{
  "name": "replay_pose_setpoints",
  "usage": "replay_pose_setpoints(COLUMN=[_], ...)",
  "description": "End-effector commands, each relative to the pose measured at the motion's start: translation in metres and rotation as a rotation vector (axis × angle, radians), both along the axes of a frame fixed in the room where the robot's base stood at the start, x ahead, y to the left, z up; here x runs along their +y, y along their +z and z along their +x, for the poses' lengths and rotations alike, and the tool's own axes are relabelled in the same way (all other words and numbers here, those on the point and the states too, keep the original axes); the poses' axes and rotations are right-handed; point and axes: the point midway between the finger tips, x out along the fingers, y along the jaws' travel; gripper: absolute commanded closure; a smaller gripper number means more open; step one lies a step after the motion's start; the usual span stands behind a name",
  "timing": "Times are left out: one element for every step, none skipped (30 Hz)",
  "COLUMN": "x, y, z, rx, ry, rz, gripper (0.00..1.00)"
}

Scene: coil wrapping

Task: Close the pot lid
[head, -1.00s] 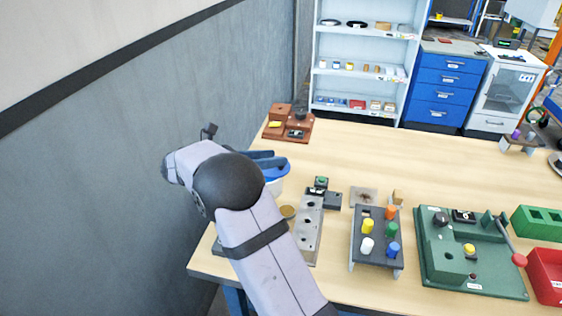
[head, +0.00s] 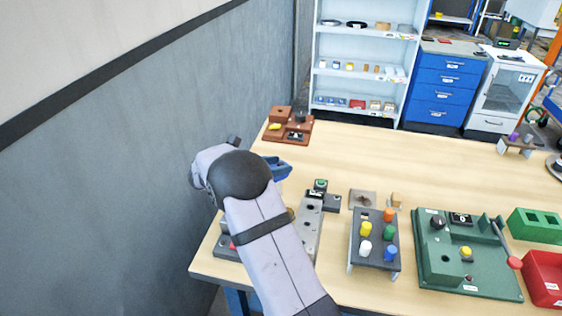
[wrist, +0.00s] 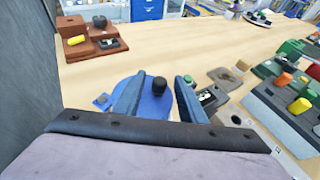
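The blue round pot lid (wrist: 150,103) with its black knob (wrist: 159,86) shows in the wrist view, below and between my fingers. My gripper (wrist: 158,88) is open there, with one blue finger on each side of the knob and visible gaps. I cannot tell how high the fingertips are above the lid. In the head view my gripper (head: 280,168) is seen partly, behind my own arm. The pot body is hidden in both views, so I cannot tell how the lid sits on it.
A brown block stand (head: 287,127) is at the table's far left corner, near the grey wall. A grey plate with holes (head: 310,228) and a dark rack of coloured pegs (head: 375,240) stand to the right of my arm. The table's far middle is clear.

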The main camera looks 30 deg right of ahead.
Motion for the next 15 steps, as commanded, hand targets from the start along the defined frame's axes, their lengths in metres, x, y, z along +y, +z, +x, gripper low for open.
replay_pose_setpoints(x=[-0.005,-0.008,-0.01,-0.012,-0.014,-0.015,-0.016,-0.016,-0.017,-0.017,-0.017,-0.017,-0.017,-0.017,-0.017], y=[0.0,-0.001,-0.003,-0.004,-0.004,-0.005,-0.006,-0.006,-0.007,-0.007,-0.007,-0.007,-0.007,-0.007,-0.007], z=[0.001,0.001,0.001,0.002,0.002,0.003,0.003,0.003,0.003,0.003,0.003,0.003,0.003,0.003,0.003], rx=[0.001,0.001,0.001,0.002,0.0,0.0,0.0,0.0,0.0,0.0,-0.001,-0.001,-0.001,-0.001,0.0], ry=[-0.002,-0.002,-0.002,-0.001,-0.001,-0.001,0.0,0.0,0.0,0.0,0.001,0.001,0.001,0.0,0.0], rz=[0.0,0.0,0.0,0.0,0.0,0.0,0.0,0.0,0.0,0.0,0.0,0.0,0.0,0.0,0.0], gripper=[0.63,0.63,0.63,0.63,0.63,0.63,0.63,0.63,0.63,0.63,0.63,0.63,0.63,0.63,0.63])
